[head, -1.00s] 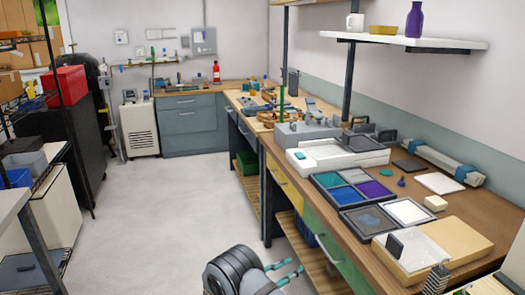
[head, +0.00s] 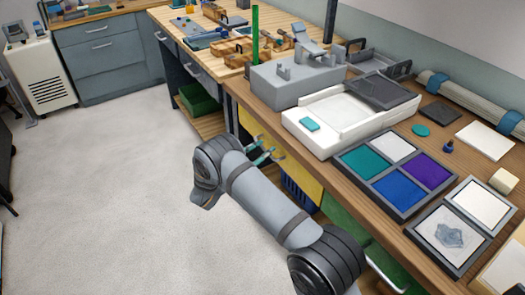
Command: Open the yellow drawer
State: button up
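The yellow drawer (head: 306,179) is under the wooden workbench's front edge, left of a green drawer (head: 345,222). Its front looks flush with the bench, and my arm and gripper cover part of it. I cannot make out its handle clearly. My gripper (head: 269,153), with teal fingers, is in front of the yellow drawer front. The fingers look apart, with nothing visible between them. I cannot tell whether they touch the drawer or its handle.
The bench top holds a white device (head: 335,125), a grey box (head: 290,80) and a tray of coloured squares (head: 385,190). A blue crate (head: 297,198) is under the yellow drawer. The floor (head: 110,200) to the left is clear.

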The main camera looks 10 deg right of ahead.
jog(key=shift+w, duration=0.45)
jog(key=shift+s+d+r, duration=0.1)
jog(key=shift+s+r, duration=0.05)
jog(key=shift+s, duration=0.05)
jog(key=c, duration=0.9)
jog(key=shift+w, duration=0.1)
